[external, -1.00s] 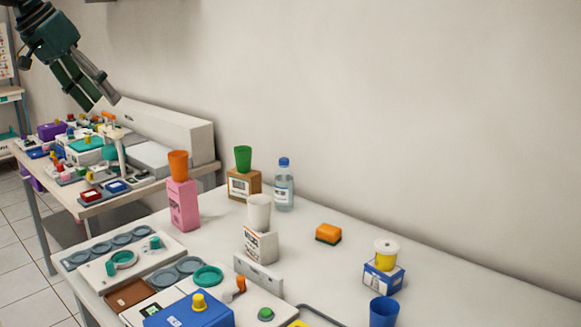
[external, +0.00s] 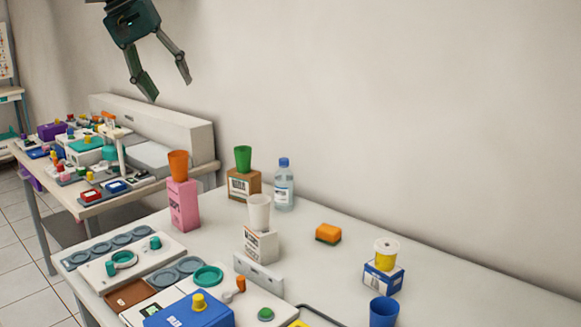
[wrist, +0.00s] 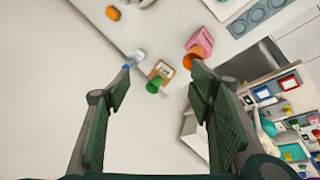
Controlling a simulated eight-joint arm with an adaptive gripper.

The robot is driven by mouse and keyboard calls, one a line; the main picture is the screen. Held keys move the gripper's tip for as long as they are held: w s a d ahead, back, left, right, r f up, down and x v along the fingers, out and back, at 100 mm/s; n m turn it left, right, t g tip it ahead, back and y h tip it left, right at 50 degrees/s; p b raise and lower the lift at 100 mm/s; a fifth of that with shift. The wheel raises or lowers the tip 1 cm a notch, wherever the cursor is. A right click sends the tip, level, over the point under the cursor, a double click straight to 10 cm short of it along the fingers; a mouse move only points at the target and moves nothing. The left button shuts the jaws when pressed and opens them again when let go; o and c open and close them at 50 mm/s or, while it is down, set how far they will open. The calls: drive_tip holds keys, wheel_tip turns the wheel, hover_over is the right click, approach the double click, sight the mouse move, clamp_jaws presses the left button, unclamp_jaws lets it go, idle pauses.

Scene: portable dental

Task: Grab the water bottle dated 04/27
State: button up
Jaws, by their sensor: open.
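A clear water bottle (external: 284,187) with a blue cap and a pale label stands upright at the back of the white table, near the wall. The date on its label is too small to read. In the wrist view the bottle (wrist: 136,58) shows beyond the left finger, close to its tip. My gripper (external: 168,90) is open and empty, high above and to the left of the bottle, with its fingers pointing down. In the wrist view my gripper (wrist: 152,82) has its two fingers spread wide with nothing between them at close range.
A brown box with a green cup (external: 243,159) stands just left of the bottle. A pink box (external: 184,205) bears an orange cup, and a white box (external: 260,245) bears a white cup. An orange sponge (external: 328,234) lies to the right. The tabletop around the sponge is clear.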

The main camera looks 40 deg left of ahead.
drive_tip(key=w+d+f+n, duration=0.2)
drive_tip(key=w+f+n, duration=0.1)
drive_tip(key=w, duration=0.6)
drive_tip(key=n+g+h, duration=0.2)
drive_tip(key=n+g, duration=0.1)
drive_tip(key=n, duration=0.3)
approach(283, 159)
drive_tip(key=s+r, duration=0.1)
drive_tip(key=s, duration=0.4)
drive_tip(key=w+d+f+n, duration=0.1)
drive_tip(key=w+f, duration=0.1)
drive_tip(key=f, duration=0.1)
drive_tip(key=w+f+n, duration=0.1)
drive_tip(key=w+f, duration=0.1)
drive_tip(key=f, duration=0.1)
drive_tip(key=w+d+f+b, duration=0.1)
drive_tip(key=w+f, duration=0.1)
drive_tip(key=f, duration=0.1)
drive_tip(key=shift+d+n+g, duration=0.3)
drive_tip(key=shift+n, duration=0.1)
drive_tip(key=shift+w+f+h, duration=0.15)
drive_tip(key=shift+f+h, duration=0.1)
drive_tip(key=shift+h, duration=0.05)
drive_tip(key=shift+x, duration=1.3)
drive_tip(key=shift+d, duration=0.1)
